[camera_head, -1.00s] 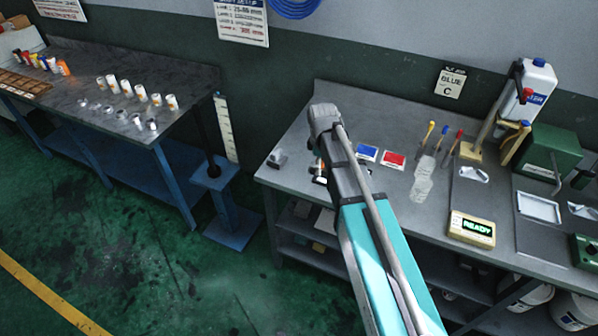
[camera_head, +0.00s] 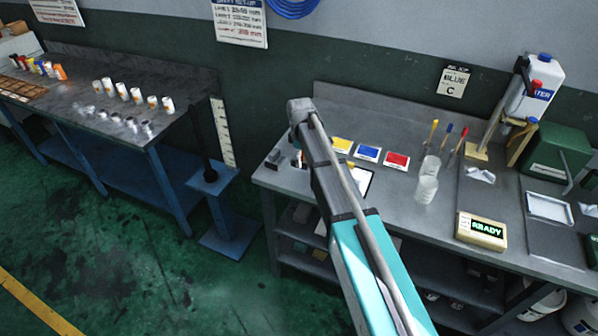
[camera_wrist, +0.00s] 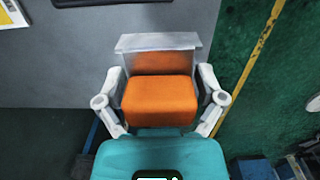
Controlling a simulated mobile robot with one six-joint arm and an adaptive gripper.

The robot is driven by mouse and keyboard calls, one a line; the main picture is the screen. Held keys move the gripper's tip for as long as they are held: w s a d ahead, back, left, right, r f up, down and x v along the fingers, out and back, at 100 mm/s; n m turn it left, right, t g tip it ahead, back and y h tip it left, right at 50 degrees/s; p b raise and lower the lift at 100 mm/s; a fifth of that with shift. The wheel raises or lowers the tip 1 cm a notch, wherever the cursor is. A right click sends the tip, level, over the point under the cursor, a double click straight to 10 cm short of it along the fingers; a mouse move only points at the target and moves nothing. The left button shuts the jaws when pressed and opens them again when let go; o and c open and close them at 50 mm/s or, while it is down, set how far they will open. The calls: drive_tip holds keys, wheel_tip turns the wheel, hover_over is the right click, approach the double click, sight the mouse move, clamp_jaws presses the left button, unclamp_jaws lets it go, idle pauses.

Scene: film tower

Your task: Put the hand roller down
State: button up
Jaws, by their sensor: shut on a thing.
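The hand roller (camera_wrist: 160,100) shows in the wrist view as an orange block with a flat grey metal piece at its far end. My gripper (camera_wrist: 161,98) is shut on it, one pale finger on each side of the orange part. It is over the left front corner of the grey workbench (camera_wrist: 90,80), with green floor to the right in that view. I cannot tell whether the roller touches the bench. In the head view my arm largely hides the gripper and roller.
A small grey object (camera_head: 273,159) is at the bench's left end. Clear cups (camera_head: 427,185) and a READY box (camera_head: 482,230) stand farther right.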

sight(299, 173)
drive_tip(key=shift+w+a+f+b, duration=0.3)
drive_tip(key=shift+w+f+b, duration=0.1)
drive_tip(key=shift+f, duration=0.2)
drive_tip(key=shift+w+a+f+b, duration=0.25)
drive_tip(key=shift+w+f+b, duration=0.15)
drive_tip(key=shift+f, duration=0.15)
drive_tip(key=shift+w+a+f+b, duration=0.15)
drive_tip(key=shift+w+f+b, duration=0.15)
drive_tip(key=shift+f+b, duration=0.15)
drive_tip(key=shift+a+f+b, duration=0.1)
drive_tip(key=shift+f+b, duration=0.25)
drive_tip(key=shift+f, duration=0.05)
drive_tip(key=shift+f+b, duration=1.15)
drive_tip(key=shift+f, duration=0.1)
drive_tip(key=o, duration=0.9)
